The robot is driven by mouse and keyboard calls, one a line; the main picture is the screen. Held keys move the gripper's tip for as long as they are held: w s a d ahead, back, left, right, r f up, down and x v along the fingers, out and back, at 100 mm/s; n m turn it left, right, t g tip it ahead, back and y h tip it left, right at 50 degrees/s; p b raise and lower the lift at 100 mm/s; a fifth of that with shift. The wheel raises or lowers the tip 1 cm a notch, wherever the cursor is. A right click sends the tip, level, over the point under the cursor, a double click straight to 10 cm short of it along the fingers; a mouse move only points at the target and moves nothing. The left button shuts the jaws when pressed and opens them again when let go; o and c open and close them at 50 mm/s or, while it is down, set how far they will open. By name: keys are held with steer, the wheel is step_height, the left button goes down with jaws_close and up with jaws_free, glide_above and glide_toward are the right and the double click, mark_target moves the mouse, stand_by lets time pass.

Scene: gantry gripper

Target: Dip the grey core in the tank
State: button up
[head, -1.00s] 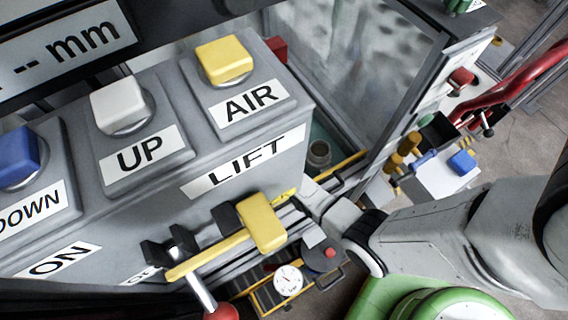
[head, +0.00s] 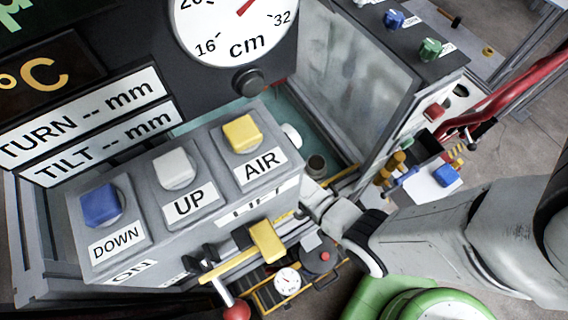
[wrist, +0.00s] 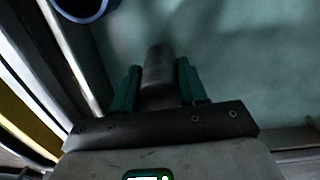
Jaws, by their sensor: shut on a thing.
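In the wrist view my gripper (wrist: 157,88) is shut on a grey cylinder, which looks like the grey core (wrist: 158,65). It stands out between the two green fingers, over a blurred teal surface. In the head view my arm reaches in from the right, and the fingers and core are hidden behind the control box. The tank (head: 342,150) shows behind that box, with a teal inside and clear walls. Whether the core touches liquid I cannot tell.
The control box carries a blue DOWN button (head: 101,205), a white UP button (head: 175,168) and a yellow AIR button (head: 242,133). A cm dial (head: 235,30) hangs above.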

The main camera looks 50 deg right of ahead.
steer(key=shift+r+p, duration=5.5)
steer(key=shift+r, duration=1.65)
steer(key=shift+s, duration=0.1)
